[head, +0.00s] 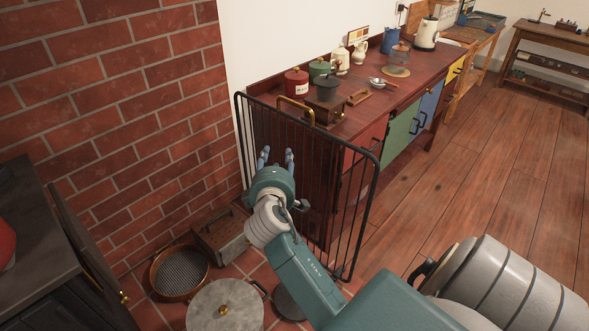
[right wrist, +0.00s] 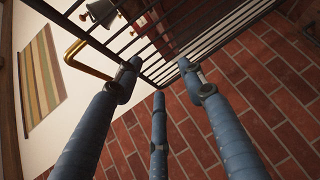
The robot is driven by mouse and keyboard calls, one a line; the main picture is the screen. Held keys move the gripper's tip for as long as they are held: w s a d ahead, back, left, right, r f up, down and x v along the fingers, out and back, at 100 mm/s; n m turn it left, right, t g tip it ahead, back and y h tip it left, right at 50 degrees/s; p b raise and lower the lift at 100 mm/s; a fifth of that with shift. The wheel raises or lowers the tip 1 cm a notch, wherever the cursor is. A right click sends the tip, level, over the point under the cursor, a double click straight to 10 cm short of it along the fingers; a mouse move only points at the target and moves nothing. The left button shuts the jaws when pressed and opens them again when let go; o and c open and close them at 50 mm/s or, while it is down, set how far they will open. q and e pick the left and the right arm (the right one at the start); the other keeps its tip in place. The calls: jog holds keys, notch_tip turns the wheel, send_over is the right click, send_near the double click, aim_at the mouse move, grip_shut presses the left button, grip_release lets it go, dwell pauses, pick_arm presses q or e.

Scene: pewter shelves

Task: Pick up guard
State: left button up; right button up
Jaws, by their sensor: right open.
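The guard (head: 330,180) is a black metal screen of thin upright bars with a brass handle (head: 293,109) on its top rail. It stands upright on the floor in front of the dark red cabinet. My right gripper (head: 276,155) is open and empty by the guard's left part, fingers pointing up, below the brass handle. In the right wrist view, the gripper's fingers (right wrist: 158,78) are spread, with the guard's bars (right wrist: 205,38) beyond them and the brass handle (right wrist: 88,64) to their left. Contact with the bars cannot be told. My left gripper is not in view.
A brick wall (head: 110,120) rises on the left. A lidded pot (head: 225,308), a round sieve (head: 180,272) and a metal box (head: 221,236) crowd the floor below my arm. The cabinet top (head: 350,122) holds tins, jugs and a grinder. Wooden floor (head: 480,170) is clear to the right.

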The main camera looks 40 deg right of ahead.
aim_at(295, 103)
jog(key=d+r+h, duration=0.3)
jog(key=r, duration=0.7)
jog(key=p+x, duration=0.1)
jog(key=x, duration=0.2)
jog(key=p+x, duration=0.1)
jog(key=x, duration=0.2)
jog(key=s+x, duration=0.1)
jog(key=x, duration=0.2)
jog(key=shift+w+d+r+p, duration=0.15)
jog(key=shift+d+p, duration=0.05)
jog(key=shift+d, duration=0.15)
jog(key=shift+w+d+r+p, duration=0.1)
jog(key=shift+d+r+p, duration=0.1)
jog(key=shift+d, duration=0.15)
jog(key=shift+w+d+f, duration=0.1)
jog(key=shift+w+d, duration=0.25)
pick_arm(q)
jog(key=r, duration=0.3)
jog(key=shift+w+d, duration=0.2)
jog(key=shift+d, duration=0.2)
pick_arm(e)
jog(key=shift+a, duration=0.1)
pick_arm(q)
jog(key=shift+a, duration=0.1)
pick_arm(e)
jog(key=shift+s, duration=0.1)
grip_shut()
